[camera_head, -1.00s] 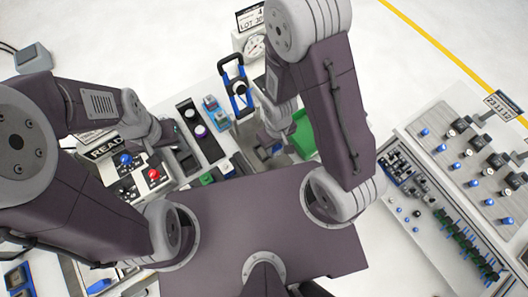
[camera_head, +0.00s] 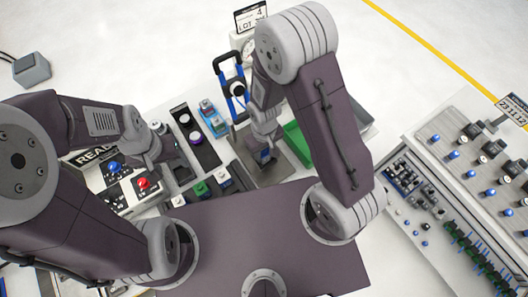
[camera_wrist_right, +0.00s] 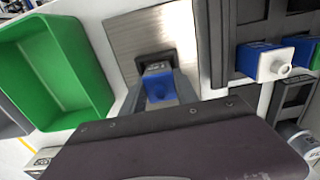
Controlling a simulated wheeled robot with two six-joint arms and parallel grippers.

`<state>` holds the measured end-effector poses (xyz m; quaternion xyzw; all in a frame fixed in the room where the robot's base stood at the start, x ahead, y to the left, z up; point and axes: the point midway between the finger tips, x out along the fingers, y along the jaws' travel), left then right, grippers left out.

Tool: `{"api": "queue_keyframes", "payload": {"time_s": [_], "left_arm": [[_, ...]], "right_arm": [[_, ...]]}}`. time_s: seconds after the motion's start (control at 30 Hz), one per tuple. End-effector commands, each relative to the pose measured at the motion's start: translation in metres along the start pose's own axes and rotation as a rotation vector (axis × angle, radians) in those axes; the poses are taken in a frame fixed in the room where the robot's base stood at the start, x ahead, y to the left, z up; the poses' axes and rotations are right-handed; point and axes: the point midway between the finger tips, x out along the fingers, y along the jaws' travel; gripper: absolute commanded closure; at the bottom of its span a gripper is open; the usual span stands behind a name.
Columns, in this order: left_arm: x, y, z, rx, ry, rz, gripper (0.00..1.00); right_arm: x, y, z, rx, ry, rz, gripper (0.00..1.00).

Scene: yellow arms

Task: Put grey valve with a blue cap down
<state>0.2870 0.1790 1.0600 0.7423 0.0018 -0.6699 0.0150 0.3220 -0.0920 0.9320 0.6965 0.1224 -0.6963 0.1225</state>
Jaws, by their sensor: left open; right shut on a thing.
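My right gripper (camera_head: 265,153) is over a brushed grey metal plate (camera_head: 282,172), with a blue piece showing between its fingers. In the right wrist view the blue cap (camera_wrist_right: 160,88) shows at the dark fingers (camera_wrist_right: 157,72), above the same plate (camera_wrist_right: 150,32). The gripper is shut on this valve. The grey body is mostly hidden, and I cannot tell whether it touches the plate. My left gripper (camera_head: 166,163) is open, beside the button panel at the left; its fingertips are hard to make out.
A green bin (camera_wrist_right: 60,62) stands beside the plate. On the plate's other side, a dark rack (camera_wrist_right: 232,75) holds a blue-and-white part (camera_wrist_right: 268,62). A blue-handled frame (camera_head: 232,88) and a gauge stand behind. A control console (camera_head: 455,190) is at the right.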

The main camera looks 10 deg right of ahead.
Motion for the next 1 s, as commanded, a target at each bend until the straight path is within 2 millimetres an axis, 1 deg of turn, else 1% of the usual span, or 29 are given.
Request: {"api": "queue_keyframes", "payload": {"time_s": [0.07,0.1,0.13,0.17,0.43,0.5,0.57,0.67,0.9,1.0], "left_arm": [[0.003,0.0,0.0,0.0,0.0,0.0,0.42],[0.002,0.0,0.0,0.0,0.0,0.0,0.42],[0.001,0.0,0.0,0.0,0.0,0.0,0.42],[0.001,0.0,0.0,0.0,0.0,0.0,0.42],[0.001,0.0,0.0,0.0,0.0,0.0,0.42],[-0.002,0.0,0.0,0.0,0.0,0.0,0.42],[-0.001,0.0,0.0,0.0,0.0,0.0,0.42],[-0.001,0.0,0.0,0.0,0.0,0.0,0.42],[-0.003,0.0,0.0,0.0,0.0,0.0,0.42],[-0.004,0.0,0.0,0.0,0.0,0.0,0.42]], "right_arm": [[0.004,0.0,0.0,0.0,0.0,0.0,1.0],[0.002,0.0,0.0,0.0,0.0,0.0,0.56],[0.002,0.0,0.0,0.0,0.0,0.0,0.47],[0.002,0.0,0.0,0.0,0.0,0.0,0.42],[0.002,0.0,0.0,0.0,0.0,0.0,0.42],[-0.003,0.0,0.0,0.0,0.001,0.0,0.42],[-0.007,0.0,-0.001,0.0,0.005,0.0,0.42],[-0.026,0.0,-0.002,0.0,0.007,0.0,0.42],[-0.085,0.0,-0.002,0.0,0.008,0.0,0.42],[-0.104,0.0,-0.001,0.0,0.007,0.0,0.42]]}}
